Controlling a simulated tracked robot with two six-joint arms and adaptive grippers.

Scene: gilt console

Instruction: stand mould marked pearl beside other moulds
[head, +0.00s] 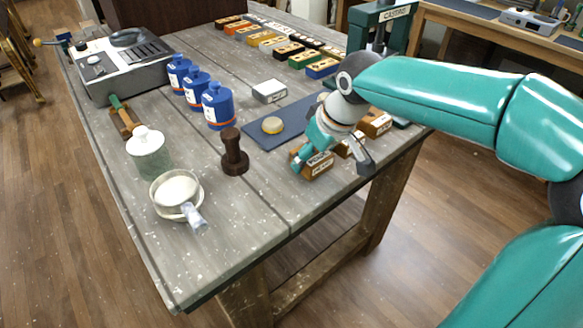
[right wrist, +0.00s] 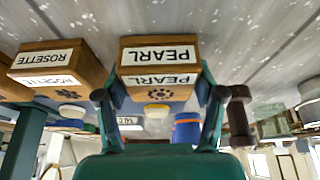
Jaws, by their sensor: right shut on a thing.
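In the head view the mould (head: 313,164) is at the near right edge of the grey table, partly covered by the right gripper (head: 332,156). I cannot tell whether it touches the tabletop. Another mould, marked ROSETTE (right wrist: 50,56), is apart on the left of the right wrist view. In the head view a wooden mould (head: 375,123) stands behind the gripper. My left gripper is not in view.
A dark blue mat (head: 262,138) bears a round yellowish disc (head: 272,125). A brown stamp (head: 234,153), several blue bottles (head: 217,105), a glass jar (head: 148,152) and a pan (head: 176,190) stand left. A grey block (head: 269,91) and several coloured moulds (head: 289,51) are further back.

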